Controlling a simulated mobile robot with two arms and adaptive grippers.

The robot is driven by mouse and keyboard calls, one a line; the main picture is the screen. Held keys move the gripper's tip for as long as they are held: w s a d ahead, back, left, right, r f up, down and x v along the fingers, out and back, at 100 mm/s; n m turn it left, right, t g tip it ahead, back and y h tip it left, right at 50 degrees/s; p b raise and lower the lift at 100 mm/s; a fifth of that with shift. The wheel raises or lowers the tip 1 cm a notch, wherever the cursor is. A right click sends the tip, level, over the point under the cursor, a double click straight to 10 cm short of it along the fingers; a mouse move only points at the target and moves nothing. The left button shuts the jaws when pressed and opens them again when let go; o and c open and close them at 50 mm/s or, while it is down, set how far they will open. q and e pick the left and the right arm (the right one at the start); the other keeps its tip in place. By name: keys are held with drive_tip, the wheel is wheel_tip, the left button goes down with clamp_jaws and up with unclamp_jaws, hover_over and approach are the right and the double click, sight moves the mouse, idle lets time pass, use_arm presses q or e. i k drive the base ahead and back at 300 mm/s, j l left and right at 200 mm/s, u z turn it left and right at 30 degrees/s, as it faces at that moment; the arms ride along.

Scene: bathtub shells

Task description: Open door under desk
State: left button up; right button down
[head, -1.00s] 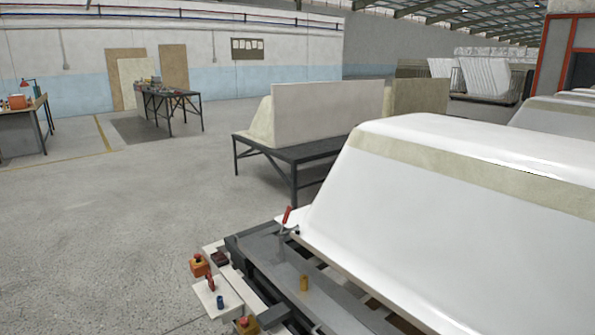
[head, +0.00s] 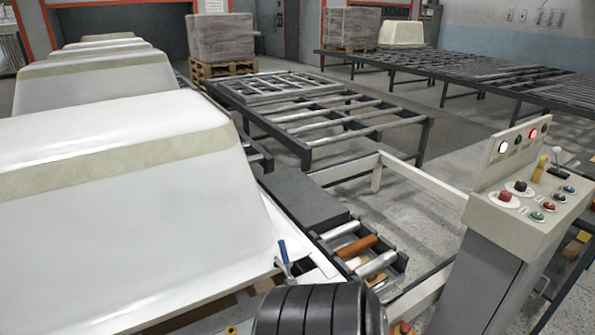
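I see no desk with a door under it in the head view. A control console (head: 520,215) with several coloured buttons stands at the right on a grey pedestal (head: 477,285). A dark ribbed rounded part (head: 318,312) shows at the bottom centre, and I cannot tell what it belongs to. Neither of my grippers shows in the head view.
White bathtub shells (head: 120,200) fill the left. A roller conveyor (head: 310,115) runs behind, and a long dark table (head: 480,80) stands at the back right. Wrapped pallets (head: 220,38) stand at the back. Grey floor (head: 400,210) shows between the conveyor and the console.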

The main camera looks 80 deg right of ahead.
sight(523, 284)
drive_tip(key=z, duration=4.2)
drive_tip(key=i+l+u, duration=0.15)
drive_tip(key=i+l, duration=0.15)
